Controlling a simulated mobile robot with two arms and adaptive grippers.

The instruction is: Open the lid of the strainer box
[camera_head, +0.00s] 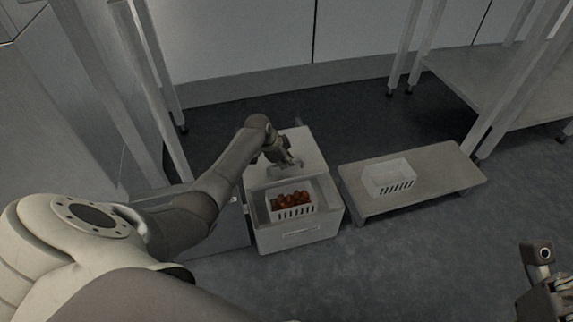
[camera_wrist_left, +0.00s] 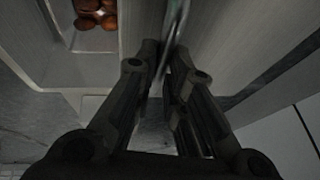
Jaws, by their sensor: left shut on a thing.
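The strainer box (camera_head: 300,238) is a pale box on the floor, with a handle on its front wall. Its lid (camera_head: 304,145) stands raised at the back of the box. Inside sits a white slotted basket (camera_head: 292,212) with several reddish-brown dates (camera_head: 291,198). My left gripper (camera_head: 290,165) is at the lid's face, above the box. In the left wrist view my left gripper (camera_wrist_left: 165,62) is shut on the lid's metal handle (camera_wrist_left: 174,35), with the dates (camera_wrist_left: 96,12) at the upper left. My right gripper (camera_head: 545,275) shows only partly at the right edge, and its jaws are unclear.
A low grey platform (camera_head: 440,172) stands right of the box and bears an empty white basket (camera_head: 388,177). Metal table legs (camera_head: 175,95) rise behind on the left. Open floor (camera_head: 400,265) lies in front.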

